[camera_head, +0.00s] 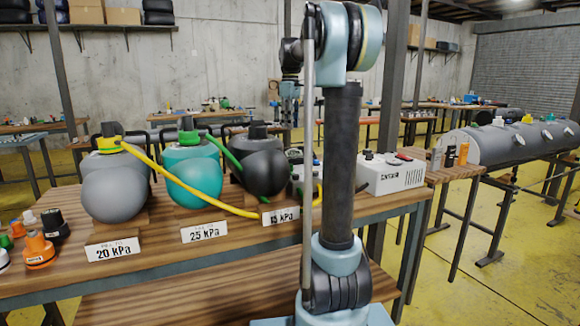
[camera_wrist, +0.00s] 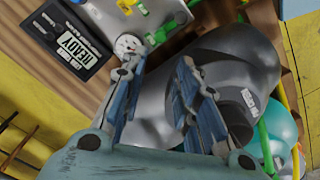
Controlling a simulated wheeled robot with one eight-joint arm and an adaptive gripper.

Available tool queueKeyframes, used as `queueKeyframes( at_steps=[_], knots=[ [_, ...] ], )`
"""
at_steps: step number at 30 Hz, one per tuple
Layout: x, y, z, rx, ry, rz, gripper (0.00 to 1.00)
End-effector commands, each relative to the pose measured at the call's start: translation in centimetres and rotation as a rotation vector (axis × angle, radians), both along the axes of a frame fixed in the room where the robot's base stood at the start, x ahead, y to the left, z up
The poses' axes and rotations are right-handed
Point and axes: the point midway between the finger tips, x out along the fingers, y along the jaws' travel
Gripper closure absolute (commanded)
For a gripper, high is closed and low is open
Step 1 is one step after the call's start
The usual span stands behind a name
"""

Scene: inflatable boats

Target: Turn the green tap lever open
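My gripper (camera_wrist: 158,62) is open in the wrist view, its two blue-grey fingers apart with nothing clearly held between them. In the head view the hand is hard to make out beyond my arm. A metal valve block (camera_wrist: 165,12) with small yellow and green parts lies just past the fingertips. A white round dial (camera_wrist: 128,44) sits beside the left fingertip. I cannot tell which small green part is the tap lever. A dark grey vessel (camera_wrist: 240,62) lies behind the right finger. In the head view the block (camera_head: 298,178) is partly hidden by my arm.
On the wooden bench (camera_head: 150,262) stand a grey vessel (camera_head: 114,188), a teal vessel (camera_head: 193,178) and a black vessel (camera_head: 262,166), with yellow and green hoses. A white box (camera_head: 392,176) stands right of my arm.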

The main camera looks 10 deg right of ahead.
Motion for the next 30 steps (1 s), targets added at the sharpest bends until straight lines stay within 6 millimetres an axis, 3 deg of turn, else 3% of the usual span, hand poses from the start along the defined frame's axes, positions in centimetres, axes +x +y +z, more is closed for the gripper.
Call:
queueKeyframes(
  at_steps=[5,30],
  knots=[
    [0.0,0.0,-1.8,0.000,0.000,0.000,0.71],
    [-0.1,0.0,-15.7,0.000,0.000,-0.002,0.71]
  ],
)
